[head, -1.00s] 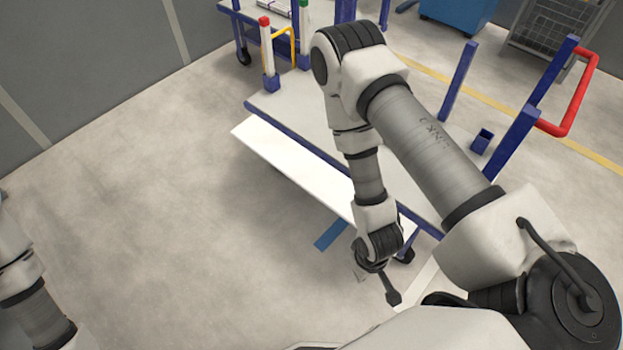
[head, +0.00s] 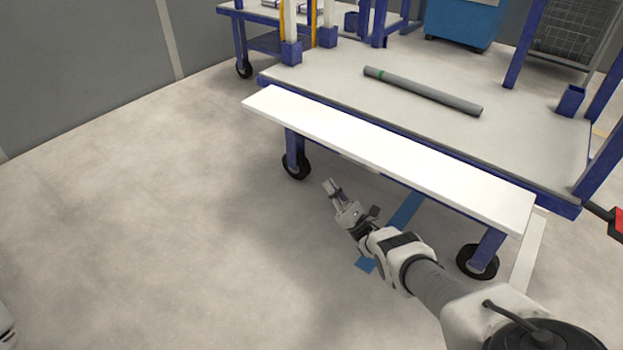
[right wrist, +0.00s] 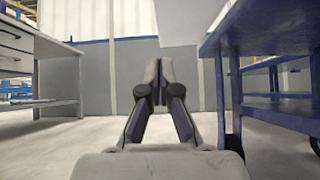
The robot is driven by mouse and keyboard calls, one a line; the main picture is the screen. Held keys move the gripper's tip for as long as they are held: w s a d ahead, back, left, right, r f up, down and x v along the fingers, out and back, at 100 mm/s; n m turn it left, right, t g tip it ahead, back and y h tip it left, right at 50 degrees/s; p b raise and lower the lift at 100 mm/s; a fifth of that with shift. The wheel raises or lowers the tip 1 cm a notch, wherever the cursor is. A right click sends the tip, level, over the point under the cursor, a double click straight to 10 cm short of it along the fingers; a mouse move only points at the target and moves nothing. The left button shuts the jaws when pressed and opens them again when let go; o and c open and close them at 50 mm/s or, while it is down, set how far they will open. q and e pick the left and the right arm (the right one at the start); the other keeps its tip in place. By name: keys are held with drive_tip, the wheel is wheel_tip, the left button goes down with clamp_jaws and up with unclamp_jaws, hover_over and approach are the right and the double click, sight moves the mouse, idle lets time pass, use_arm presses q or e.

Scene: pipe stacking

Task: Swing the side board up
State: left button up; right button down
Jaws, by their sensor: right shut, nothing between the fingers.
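The side board (head: 385,150) is a long white panel along the near edge of the blue-framed cart's grey deck (head: 530,135). It slopes outward from the deck edge, and I cannot tell its exact tilt. My right gripper (head: 331,187) is shut and empty, low in front of the board's outer edge and below it, apart from it. In the right wrist view its closed fingers (right wrist: 157,75) point ahead, with a pale panel, likely the board (right wrist: 190,18), overhead. My left gripper is out of view.
A grey pipe (head: 420,92) lies on the deck. Blue posts (head: 520,50) rise at the deck's right side. Cart wheels (head: 296,166) stand beneath the board. Another blue cart (head: 262,40) and a blue cabinet (head: 462,22) are behind. The floor to the left is clear.

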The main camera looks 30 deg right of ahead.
drive_tip(key=w+a+r+p, duration=0.1)
drive_tip(key=w+r, duration=0.2)
drive_tip(key=r, duration=0.2)
drive_tip(key=w+a+r+n+y+p, duration=0.1)
drive_tip(key=w+a+r+p, duration=0.1)
drive_tip(key=r, duration=0.4)
drive_tip(key=shift+w+r, duration=0.25)
drive_tip(key=shift+w, duration=0.3)
drive_tip(key=shift+a+m, duration=0.1)
drive_tip(key=shift+m, duration=0.2)
